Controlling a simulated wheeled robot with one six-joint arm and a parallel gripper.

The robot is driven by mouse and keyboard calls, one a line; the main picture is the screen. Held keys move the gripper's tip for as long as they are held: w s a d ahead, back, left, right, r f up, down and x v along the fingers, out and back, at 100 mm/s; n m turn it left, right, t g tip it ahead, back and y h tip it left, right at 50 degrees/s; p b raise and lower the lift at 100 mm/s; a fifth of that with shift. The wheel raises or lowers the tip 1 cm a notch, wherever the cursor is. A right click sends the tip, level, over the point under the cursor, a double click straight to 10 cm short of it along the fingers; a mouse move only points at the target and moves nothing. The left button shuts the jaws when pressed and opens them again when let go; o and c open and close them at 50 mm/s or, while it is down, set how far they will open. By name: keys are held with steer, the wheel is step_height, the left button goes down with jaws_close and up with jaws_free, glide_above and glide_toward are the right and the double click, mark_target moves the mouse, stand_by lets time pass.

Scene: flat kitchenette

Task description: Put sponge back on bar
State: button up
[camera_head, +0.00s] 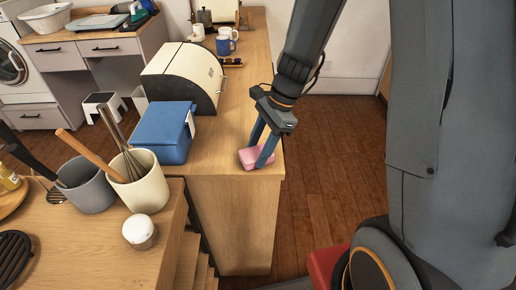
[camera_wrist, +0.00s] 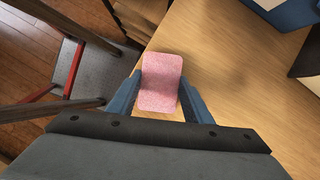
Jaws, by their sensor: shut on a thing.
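The pink sponge (camera_head: 249,158) is at the near end of the wooden bar (camera_head: 225,205), close to its right edge. In the wrist view the sponge (camera_wrist: 161,82) sits between the two blue fingers of my gripper (camera_wrist: 160,98), which is shut on it. In the head view my gripper (camera_head: 262,150) reaches down to the sponge from above. The sponge appears at or just above the bar top; I cannot tell whether it touches the wood. The bar top (camera_wrist: 235,75) fills the right side of the wrist view.
A blue box (camera_head: 163,131) and a cream bread bin (camera_head: 183,77) stand on the bar left of and behind the sponge. Mugs (camera_head: 226,44) stand farther back. Utensil pots (camera_head: 142,182) are on the counter at left. Wooden floor lies beyond the bar's right edge.

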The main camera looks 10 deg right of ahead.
steer(key=shift+f, duration=0.15)
steer(key=o, duration=1)
steer(key=s+b+v, duration=0.1)
steer(key=b+v, duration=0.1)
steer(key=v, duration=1)
steer(key=shift+s+d+f+n+t+h, duration=0.55)
steer(key=shift+s+f+n, duration=0.7)
steer(key=shift+n, duration=1.4)
steer(key=shift+s+d+f+n+t+h, duration=0.25)
steer(key=shift+s+d+f+n+h, duration=0.6)
steer(key=shift+s+n, duration=1.2)
steer(key=shift+s+d+f+n+t+h, duration=0.5)
steer(key=shift+s+f+n+h, duration=0.55)
steer(key=shift+n, duration=2.15)
steer(key=shift+w+f+y, duration=0.2)
steer(key=shift+w+y, duration=0.05)
